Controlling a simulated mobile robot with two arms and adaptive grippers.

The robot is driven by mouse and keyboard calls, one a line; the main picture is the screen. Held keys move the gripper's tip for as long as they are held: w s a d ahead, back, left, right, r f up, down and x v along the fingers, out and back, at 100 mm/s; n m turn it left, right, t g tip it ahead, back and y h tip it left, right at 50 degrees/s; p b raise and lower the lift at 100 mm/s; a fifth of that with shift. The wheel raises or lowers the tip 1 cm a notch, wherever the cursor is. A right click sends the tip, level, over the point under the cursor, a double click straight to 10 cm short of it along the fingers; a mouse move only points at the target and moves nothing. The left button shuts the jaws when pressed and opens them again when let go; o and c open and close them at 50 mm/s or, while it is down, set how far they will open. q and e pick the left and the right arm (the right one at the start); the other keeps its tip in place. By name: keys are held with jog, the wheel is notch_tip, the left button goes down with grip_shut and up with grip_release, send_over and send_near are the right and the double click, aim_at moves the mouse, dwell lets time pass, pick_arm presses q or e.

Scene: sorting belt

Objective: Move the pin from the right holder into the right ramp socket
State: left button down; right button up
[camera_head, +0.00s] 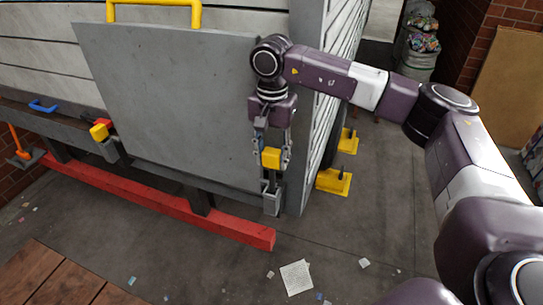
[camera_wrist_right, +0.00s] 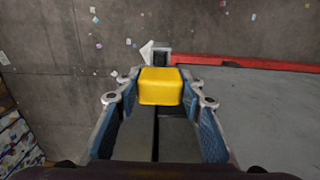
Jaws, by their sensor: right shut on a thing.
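My right gripper (camera_head: 272,160) is shut on the yellow block-shaped head of a pin (camera_head: 271,157), at the lower right corner of the large grey ramp panel (camera_head: 170,90). The yellow head also shows between the blue-padded fingers in the right wrist view (camera_wrist_right: 161,87). Directly below the pin is a grey bracket (camera_head: 272,204); it shows just beyond the head in the right wrist view (camera_wrist_right: 160,57). I cannot tell whether this bracket is the holder or the ramp socket, or whether the pin's shaft is inside it. My left gripper is not in view.
Another yellow block (camera_head: 99,131) sits by a bracket at the panel's left. A red beam (camera_head: 160,204) runs low along the front. Yellow feet (camera_head: 334,181) stand to the right. The floor to the right is mostly clear, with paper scraps (camera_head: 297,277).

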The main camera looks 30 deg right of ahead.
aim_at(271, 178)
jog(key=shift+b, duration=0.3)
dwell(0.5)
jog(key=shift+a+f, duration=0.1)
jog(key=shift+f, duration=0.1)
jog(key=shift+f+b, duration=3.2)
jog(key=shift+f, duration=0.8)
jog(key=o, duration=1.5)
jog(key=shift+r, duration=0.1)
jog(key=shift+c, duration=0.2)
jog(key=shift+s, duration=0.1)
jog(key=shift+r, duration=0.25)
notch_tip(271, 178, up, 12)
jog(key=shift+f, duration=0.25)
